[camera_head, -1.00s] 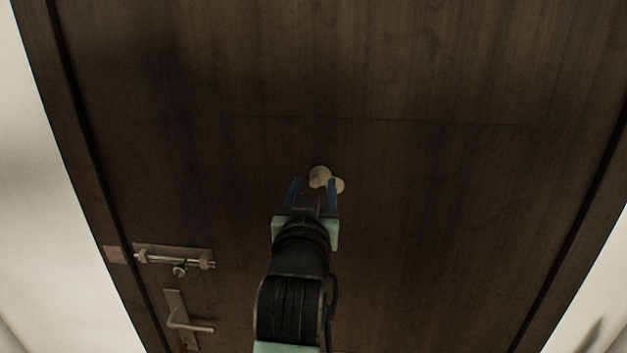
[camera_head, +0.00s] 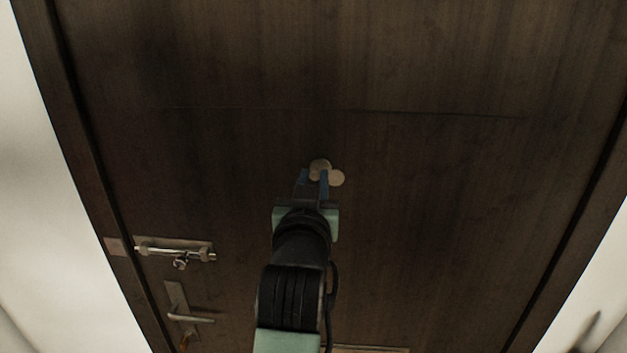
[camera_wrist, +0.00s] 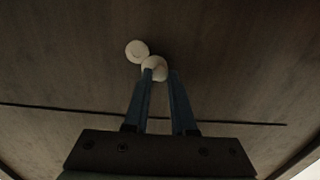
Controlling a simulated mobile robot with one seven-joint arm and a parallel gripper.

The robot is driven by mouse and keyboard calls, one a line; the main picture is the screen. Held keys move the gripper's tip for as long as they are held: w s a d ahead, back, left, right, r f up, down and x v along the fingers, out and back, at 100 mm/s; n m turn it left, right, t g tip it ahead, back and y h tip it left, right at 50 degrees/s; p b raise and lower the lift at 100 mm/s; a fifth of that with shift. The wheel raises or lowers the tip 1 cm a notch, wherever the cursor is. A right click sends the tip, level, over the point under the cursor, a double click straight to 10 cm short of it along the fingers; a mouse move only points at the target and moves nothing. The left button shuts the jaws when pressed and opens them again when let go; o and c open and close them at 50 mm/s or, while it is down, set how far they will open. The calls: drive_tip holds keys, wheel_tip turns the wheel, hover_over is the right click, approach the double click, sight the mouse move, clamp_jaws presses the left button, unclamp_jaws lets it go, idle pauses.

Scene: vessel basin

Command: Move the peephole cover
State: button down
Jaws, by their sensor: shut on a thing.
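The peephole fitting on the dark wooden door shows as two small pale round pieces that overlap or touch. In the head view, one round piece (camera_head: 319,165) is upper left and the other (camera_head: 337,178) lower right.
The door (camera_head: 450,200) is flat and bare around the fitting. At lower left are a metal slide bolt (camera_head: 175,250) and a lever handle (camera_head: 190,317). The door frame (camera_head: 80,150) and pale walls stand at both sides.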

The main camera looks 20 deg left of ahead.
drive_tip(key=shift+f+n, duration=0.1)
drive_tip(key=shift+n, duration=0.2)
drive_tip(key=shift+w+d+f+n+b, duration=0.15)
drive_tip(key=shift+d+f+n+b, duration=0.6)
drive_tip(key=shift+n, duration=1.7)
drive_tip(key=shift+w+d+f+n+b, duration=0.1)
drive_tip(key=shift+d+n+b, duration=0.15)
drive_tip(key=shift+n+b, duration=1.55)
drive_tip(key=shift+w+d+f+n+b, duration=0.15)
drive_tip(key=shift+d+f+n+b, duration=0.3)
drive_tip(key=shift+n, duration=2.6)
drive_tip(key=shift+d, duration=0.1)
drive_tip(key=c, duration=0.7)
unclamp_jaws()
drive_tip(key=shift+c, duration=0.2)
